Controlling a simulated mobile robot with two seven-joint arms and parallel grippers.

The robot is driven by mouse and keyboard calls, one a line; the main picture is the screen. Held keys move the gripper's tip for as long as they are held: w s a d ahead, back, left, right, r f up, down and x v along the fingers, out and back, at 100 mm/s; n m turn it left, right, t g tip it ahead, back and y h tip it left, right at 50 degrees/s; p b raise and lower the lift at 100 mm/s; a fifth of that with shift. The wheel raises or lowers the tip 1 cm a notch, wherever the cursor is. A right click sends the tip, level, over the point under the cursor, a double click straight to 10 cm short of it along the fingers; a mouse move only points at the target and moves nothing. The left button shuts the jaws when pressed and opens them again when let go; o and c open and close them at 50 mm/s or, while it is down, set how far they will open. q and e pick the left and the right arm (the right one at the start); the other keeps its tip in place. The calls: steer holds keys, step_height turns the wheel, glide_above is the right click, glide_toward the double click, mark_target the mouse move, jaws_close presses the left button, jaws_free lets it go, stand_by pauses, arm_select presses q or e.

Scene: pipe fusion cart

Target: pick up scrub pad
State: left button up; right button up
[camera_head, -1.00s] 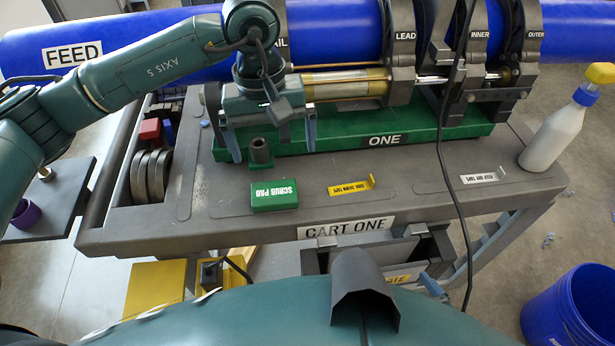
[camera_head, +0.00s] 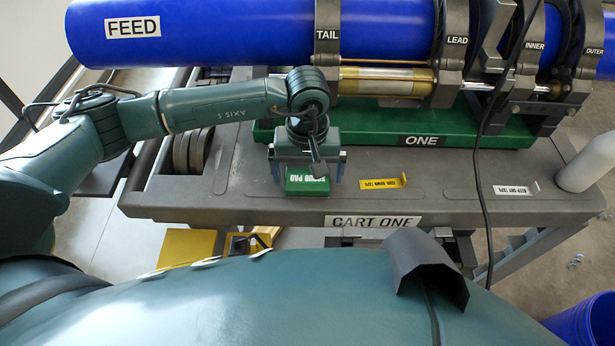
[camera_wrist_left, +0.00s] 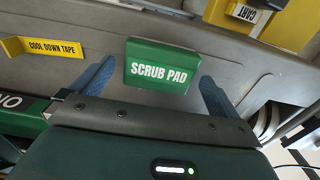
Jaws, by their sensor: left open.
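The scrub pad (camera_head: 307,181) is a green block with white lettering, lying on the grey cart top near its front edge. It also shows in the left wrist view (camera_wrist_left: 161,66), ahead of the fingers. My left gripper (camera_head: 308,178) is over the pad in the head view and covers its far part. In the left wrist view its two blue fingers (camera_wrist_left: 152,84) are spread, one toward each side of the pad, with nothing held. I cannot tell how high the fingertips are above the cart. My right gripper is not in view.
The green fusion machine base (camera_head: 420,141) stands behind, under the blue pipe (camera_head: 230,35). A yellow cool down tape holder (camera_head: 392,182) lies to the right on the cart (camera_head: 450,205). A black cable (camera_head: 478,160) hangs across the cart. A pale bottle (camera_head: 588,165) stands at the right.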

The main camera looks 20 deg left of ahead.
mark_target(305, 178)
arm_select(q)
steer(key=shift+f, duration=0.6)
steer(key=c, duration=1)
steer(key=shift+r, duration=0.1)
step_height(305, 178, up, 9)
steer(key=b, duration=0.1)
steer(key=s+a+r+m+p, duration=0.1)
steer(key=s+a+m, duration=0.2)
steer(key=a, duration=0.4)
steer(key=shift+s+r, duration=0.35)
steer(key=shift+s, duration=0.15)
